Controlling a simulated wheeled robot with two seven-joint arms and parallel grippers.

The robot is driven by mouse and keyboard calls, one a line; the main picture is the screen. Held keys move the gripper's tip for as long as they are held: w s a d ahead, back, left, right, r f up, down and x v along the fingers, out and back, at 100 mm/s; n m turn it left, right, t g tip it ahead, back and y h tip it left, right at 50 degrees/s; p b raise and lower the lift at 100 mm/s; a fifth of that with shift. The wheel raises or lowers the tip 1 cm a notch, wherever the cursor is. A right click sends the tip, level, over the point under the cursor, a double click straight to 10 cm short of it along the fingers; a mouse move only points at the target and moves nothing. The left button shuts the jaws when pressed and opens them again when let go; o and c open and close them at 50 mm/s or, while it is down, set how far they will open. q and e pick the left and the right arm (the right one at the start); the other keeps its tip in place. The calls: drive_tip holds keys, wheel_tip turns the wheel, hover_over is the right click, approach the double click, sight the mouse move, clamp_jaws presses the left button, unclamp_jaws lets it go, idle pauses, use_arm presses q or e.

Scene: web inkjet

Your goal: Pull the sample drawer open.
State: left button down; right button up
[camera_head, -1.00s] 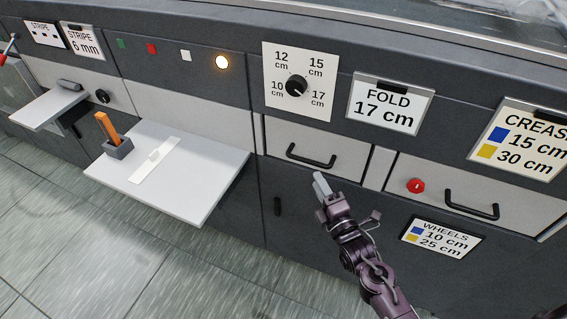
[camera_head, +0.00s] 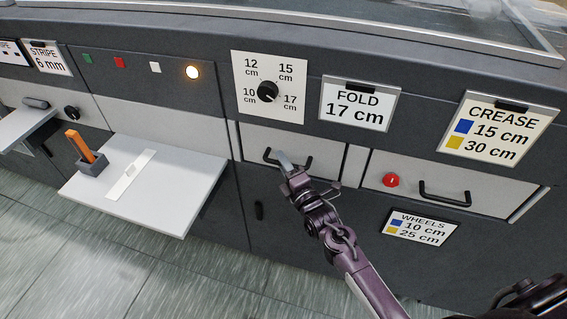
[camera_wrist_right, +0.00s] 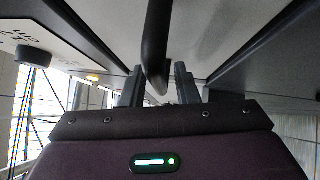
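A light grey drawer front (camera_head: 322,150) with a black bar handle (camera_head: 270,157) is below the dial in the head view. I see no label naming it as the sample drawer. In the right wrist view the black handle (camera_wrist_right: 155,45) comes down between the two separated fingers of my right gripper (camera_wrist_right: 158,88). The fingers look open around the bar; contact is hard to tell. The drawer looks closed. My left gripper is not in view.
A second drawer (camera_head: 500,193) with a black handle (camera_head: 445,191) and a red button (camera_head: 391,180) is to the right. A white shelf (camera_head: 190,200) with an orange stick in a grey holder (camera_head: 92,166) juts out at left. The floor (camera_head: 100,270) in front is clear.

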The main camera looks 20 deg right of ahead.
clamp_jaws()
drive_tip(key=shift+s+a, duration=0.1)
drive_tip(key=s+a+p, duration=0.4)
drive_tip(key=s+a, duration=0.4)
drive_tip(key=s, duration=0.4)
drive_tip(key=s+a+p, duration=0.4)
drive_tip(key=s+a, duration=0.4)
drive_tip(key=s, duration=0.4)
drive_tip(key=shift+s+a, duration=0.35)
drive_tip(key=shift+s, duration=0.05)
drive_tip(key=shift+o, duration=0.9)
unclamp_jaws()
